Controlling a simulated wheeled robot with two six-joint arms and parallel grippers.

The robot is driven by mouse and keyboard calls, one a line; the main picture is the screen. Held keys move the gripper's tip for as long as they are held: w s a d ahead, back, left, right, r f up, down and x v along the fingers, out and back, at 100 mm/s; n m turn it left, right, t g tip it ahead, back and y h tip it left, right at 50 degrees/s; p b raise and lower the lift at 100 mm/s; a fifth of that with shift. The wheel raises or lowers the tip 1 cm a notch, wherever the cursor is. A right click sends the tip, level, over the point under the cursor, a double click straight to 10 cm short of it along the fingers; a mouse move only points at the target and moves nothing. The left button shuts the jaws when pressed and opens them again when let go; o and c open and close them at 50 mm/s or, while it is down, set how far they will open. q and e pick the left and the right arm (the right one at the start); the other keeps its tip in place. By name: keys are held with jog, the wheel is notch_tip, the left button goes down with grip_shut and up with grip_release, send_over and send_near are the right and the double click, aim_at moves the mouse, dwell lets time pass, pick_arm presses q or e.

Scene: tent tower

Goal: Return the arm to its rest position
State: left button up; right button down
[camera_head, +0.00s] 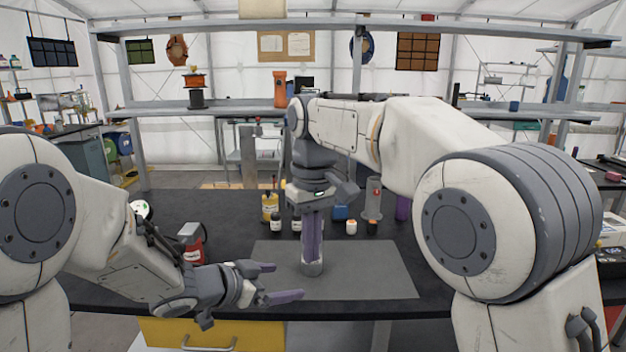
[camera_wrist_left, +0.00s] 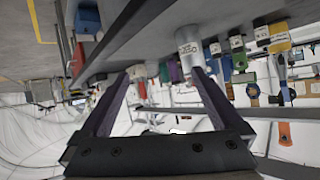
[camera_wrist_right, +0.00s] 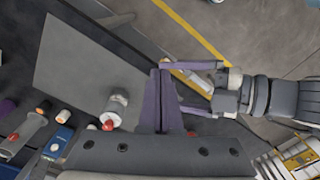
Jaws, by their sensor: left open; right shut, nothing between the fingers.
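My left gripper (camera_head: 278,282) is open and empty, its purple fingers level near the table's front edge; the right wrist view also shows it (camera_wrist_right: 188,88). My right gripper (camera_head: 312,238) points down over the grey mat, its purple fingers shut with nothing between them; its tips show in the right wrist view (camera_wrist_right: 160,75). A silver cylinder (camera_head: 312,268) stands upright on the mat, partly hidden behind the right fingers in the head view. In the right wrist view the cylinder (camera_wrist_right: 116,105) is left of those fingers, apart from them. Its label shows in the left wrist view (camera_wrist_left: 190,48).
The grey mat (camera_head: 375,265) lies on the dark table (camera_head: 165,220). A red can (camera_head: 192,245) is at left. The mat's right side is clear.

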pick_arm(q)
jog(key=s+d+r+n+g+y+p, duration=0.1)
jog(key=s+g+y+p, duration=0.2)
jog(key=s, duration=1.1)
jog(key=s+d+r+n+g+y+p, duration=0.1)
jog(key=s+g+y+p, duration=0.3)
jog(key=s, duration=1.1)
jog(key=shift+s+r+n+g, duration=0.15)
jog(key=shift+r+n+g, duration=0.35)
jog(key=shift+g, duration=0.6)
pick_arm(e)
jog(key=s+d+f, duration=0.1)
jog(key=s+f, duration=0.1)
jog(key=s, duration=0.6)
jog(key=s+d+f, duration=0.2)
jog(key=s+f, duration=0.1)
jog(key=s, duration=0.6)
jog(key=s+d+f+n, duration=0.1)
jog(key=s+d+f, duration=0.1)
jog(key=s, duration=0.7)
jog(key=shift+f+y, duration=0.2)
jog(key=shift+y, duration=0.2)
pick_arm(q)
jog(key=shift+d+r, duration=0.1)
